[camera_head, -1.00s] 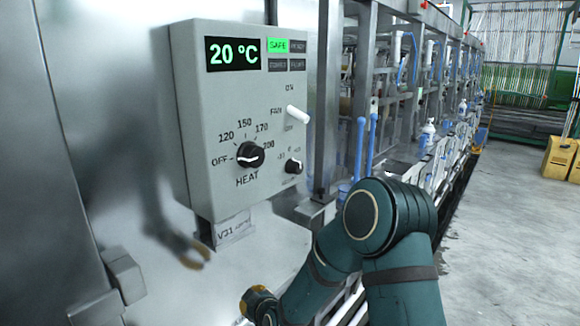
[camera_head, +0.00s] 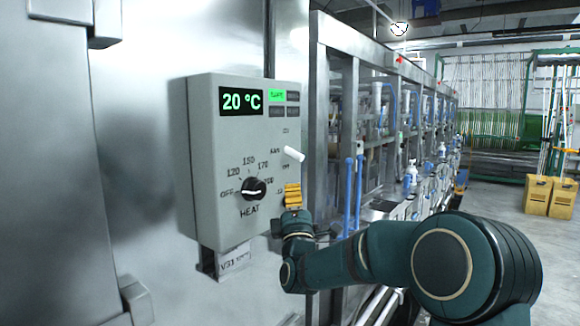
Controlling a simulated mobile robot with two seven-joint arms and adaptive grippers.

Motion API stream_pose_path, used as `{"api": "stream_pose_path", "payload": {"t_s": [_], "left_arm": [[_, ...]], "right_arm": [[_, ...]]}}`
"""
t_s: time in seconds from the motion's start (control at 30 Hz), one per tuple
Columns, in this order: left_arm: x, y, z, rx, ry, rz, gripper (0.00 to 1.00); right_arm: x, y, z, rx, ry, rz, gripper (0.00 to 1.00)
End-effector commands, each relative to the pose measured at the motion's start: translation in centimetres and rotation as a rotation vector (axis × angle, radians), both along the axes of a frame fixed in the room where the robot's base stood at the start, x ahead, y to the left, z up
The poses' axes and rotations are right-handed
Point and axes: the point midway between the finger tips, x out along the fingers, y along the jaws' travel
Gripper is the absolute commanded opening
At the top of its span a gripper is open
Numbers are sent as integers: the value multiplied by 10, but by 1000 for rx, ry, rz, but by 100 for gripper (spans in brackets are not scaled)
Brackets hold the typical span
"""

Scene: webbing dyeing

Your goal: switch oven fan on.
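The grey control box (camera_head: 205,165) is on the steel oven wall, left of the picture's middle. Its fan switch is a white lever (camera_head: 294,154) on the right of the front face, sloping down to the right toward the lower label. My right gripper (camera_head: 292,190), with yellow fingertips, is just below the lever, in front of the panel's lower right. A small gap shows between fingertips and lever. I cannot tell whether the fingers are open or shut. The gripper hides the small lower knob. My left gripper is not in view.
The black heat knob (camera_head: 253,188) is left of my gripper, near OFF. The display (camera_head: 241,101) reads 20 °C, with a green lit indicator (camera_head: 277,95) beside it. Blue-handled rods (camera_head: 348,190) and a metal frame (camera_head: 318,110) stand right of the box. Yellow bins (camera_head: 550,196) are far right.

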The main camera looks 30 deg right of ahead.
Motion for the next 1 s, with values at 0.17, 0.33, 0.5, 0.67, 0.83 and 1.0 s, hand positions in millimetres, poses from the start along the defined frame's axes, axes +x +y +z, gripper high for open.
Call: {"api": "stream_pose_path", "payload": {"t_s": [0.17, 0.33, 0.5, 0.67, 0.83, 1.0], "left_arm": [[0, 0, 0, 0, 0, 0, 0], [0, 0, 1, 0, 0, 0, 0], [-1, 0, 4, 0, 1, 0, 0], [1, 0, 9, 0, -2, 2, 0], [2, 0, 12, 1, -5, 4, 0], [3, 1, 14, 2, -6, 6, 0]], "right_arm": [[0, 0, 0, 1, 1, 2, 0], [4, -1, 3, 2, 0, 2, 0], [20, -9, 17, 2, 0, 2, 0], [40, -19, 34, 3, 1, 2, 0], [58, -27, 49, 3, 1, 4, 0], [68, -32, 58, 3, 2, 3, 0]]}}
